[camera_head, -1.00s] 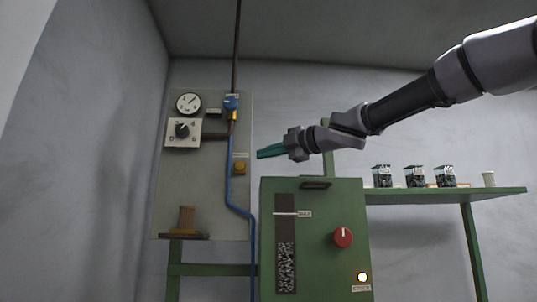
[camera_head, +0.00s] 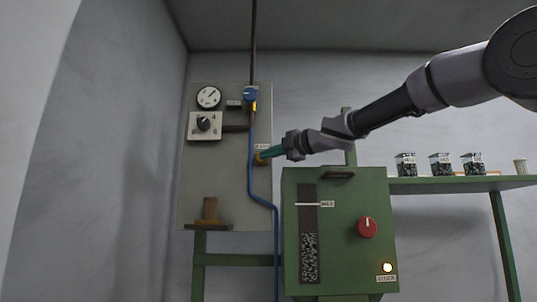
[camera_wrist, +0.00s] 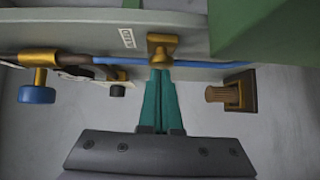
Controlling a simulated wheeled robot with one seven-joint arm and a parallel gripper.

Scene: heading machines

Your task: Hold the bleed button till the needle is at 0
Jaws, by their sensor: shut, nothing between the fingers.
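The bleed button (camera_head: 260,159) is a yellow-brass knob on the grey panel, under a small label. It also shows in the wrist view (camera_wrist: 162,50), right at the fingertips. My gripper (camera_head: 265,154) is shut, its teal fingers together and empty, and its tips are at the button. They seem to touch it, but I cannot tell whether it is pressed in. The round white gauge (camera_head: 208,97) is at the panel's upper left. Its dark needle appears to slant up to the right; the scale is too small to read.
Below the gauge is a dial plate with a black knob (camera_head: 204,123). A blue knob (camera_head: 250,94) and a blue hose (camera_head: 251,180) are near the button. A green machine (camera_head: 345,270) with a red knob stands below my arm. A shelf (camera_head: 450,184) with jars is at right.

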